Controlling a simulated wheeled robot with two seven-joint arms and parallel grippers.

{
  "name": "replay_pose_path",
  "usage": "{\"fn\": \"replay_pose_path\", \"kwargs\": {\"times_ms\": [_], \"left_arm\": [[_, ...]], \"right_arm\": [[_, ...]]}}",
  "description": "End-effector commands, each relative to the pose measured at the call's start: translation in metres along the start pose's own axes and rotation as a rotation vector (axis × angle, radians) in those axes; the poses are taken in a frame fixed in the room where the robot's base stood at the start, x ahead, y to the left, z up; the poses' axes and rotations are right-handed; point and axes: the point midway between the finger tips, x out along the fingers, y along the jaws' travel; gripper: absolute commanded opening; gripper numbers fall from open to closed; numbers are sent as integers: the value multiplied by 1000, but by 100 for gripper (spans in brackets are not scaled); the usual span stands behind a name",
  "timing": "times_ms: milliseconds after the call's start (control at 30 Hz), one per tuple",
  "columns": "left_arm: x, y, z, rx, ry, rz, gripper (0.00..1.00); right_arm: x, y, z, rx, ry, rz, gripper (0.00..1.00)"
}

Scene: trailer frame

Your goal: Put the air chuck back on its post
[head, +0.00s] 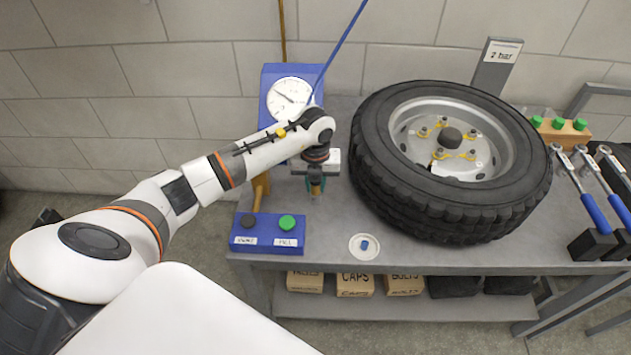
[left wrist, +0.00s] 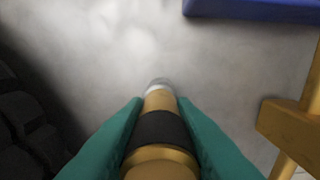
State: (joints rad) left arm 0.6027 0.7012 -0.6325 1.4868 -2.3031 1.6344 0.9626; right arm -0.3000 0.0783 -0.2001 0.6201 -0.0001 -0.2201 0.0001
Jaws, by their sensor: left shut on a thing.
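My left gripper (head: 316,187) is shut on the air chuck, its teal fingers pointing down over the grey bench. In the left wrist view the air chuck (left wrist: 158,132) is a brass cylinder with a black band and a pale tip, between both fingers. In the head view the chuck is mostly hidden by the gripper. A yellow-brown post (head: 261,188) stands just left of the gripper, behind the blue button box. It also shows at the right edge of the left wrist view (left wrist: 292,122), apart from the chuck. My right gripper is not in view.
A large tyre on its wheel (head: 384,200) lies close to the right of the gripper. The blue button box (head: 262,241) and a round dish (head: 353,254) with a blue cap are at the bench front. A gauge (head: 289,98) stands behind. Bare bench lies under the gripper.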

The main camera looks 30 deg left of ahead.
Motion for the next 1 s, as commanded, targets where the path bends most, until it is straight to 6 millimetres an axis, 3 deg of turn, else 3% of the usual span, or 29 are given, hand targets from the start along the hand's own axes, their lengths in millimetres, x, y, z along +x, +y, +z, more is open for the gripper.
{"fn": "replay_pose_path", "kwargs": {"times_ms": [300,333,467,667,833,1000], "left_arm": [[2,0,0,0,1,0,0],[2,0,0,0,1,0,26],[2,0,0,0,1,0,47],[2,0,0,0,0,0,49],[3,0,0,0,0,-1,71],[2,0,0,0,0,-1,71]], "right_arm": [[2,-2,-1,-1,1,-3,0],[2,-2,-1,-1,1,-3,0],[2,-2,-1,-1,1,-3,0],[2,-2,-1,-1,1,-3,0],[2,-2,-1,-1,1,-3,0],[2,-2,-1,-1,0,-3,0]]}}
